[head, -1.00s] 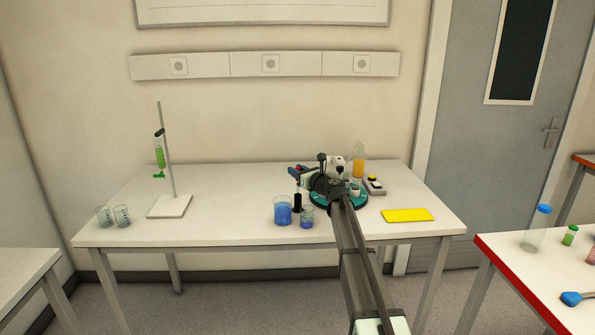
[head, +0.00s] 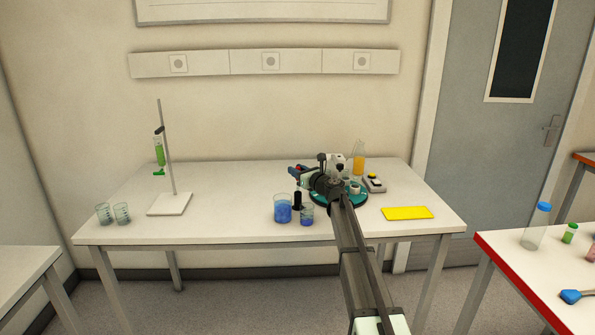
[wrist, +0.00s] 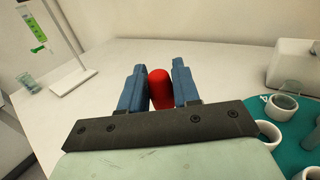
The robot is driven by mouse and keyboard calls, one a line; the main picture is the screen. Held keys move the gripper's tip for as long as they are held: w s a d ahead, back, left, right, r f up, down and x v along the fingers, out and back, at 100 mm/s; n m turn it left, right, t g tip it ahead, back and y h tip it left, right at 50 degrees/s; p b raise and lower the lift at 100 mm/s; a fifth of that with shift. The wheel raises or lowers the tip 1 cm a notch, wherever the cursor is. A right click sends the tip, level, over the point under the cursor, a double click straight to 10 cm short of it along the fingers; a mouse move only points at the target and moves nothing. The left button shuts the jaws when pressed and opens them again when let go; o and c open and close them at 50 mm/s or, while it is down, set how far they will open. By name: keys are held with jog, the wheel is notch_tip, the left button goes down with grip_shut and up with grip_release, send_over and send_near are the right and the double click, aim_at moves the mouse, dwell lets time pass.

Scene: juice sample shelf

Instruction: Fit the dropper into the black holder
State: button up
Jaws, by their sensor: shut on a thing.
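The dropper's red bulb (wrist: 159,89) shows in the wrist view between the blue fingers of my gripper (wrist: 160,84), which is shut on it. The dropper's lower part is hidden in that view. In the head view my gripper (head: 296,170) is above the black holder (head: 297,201), a small dark upright piece on the table. The dropper is too small there to tell whether its tip is inside the holder or just above it. The holder does not show in the wrist view.
A large beaker of blue liquid (head: 282,210) and a smaller one (head: 307,212) stand close around the holder. A teal round rack (head: 352,200) and a yellow pad (head: 407,213) lie to the right.

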jog(key=shift+f, duration=1.35)
dwell(0.3)
jog(key=o, duration=0.8)
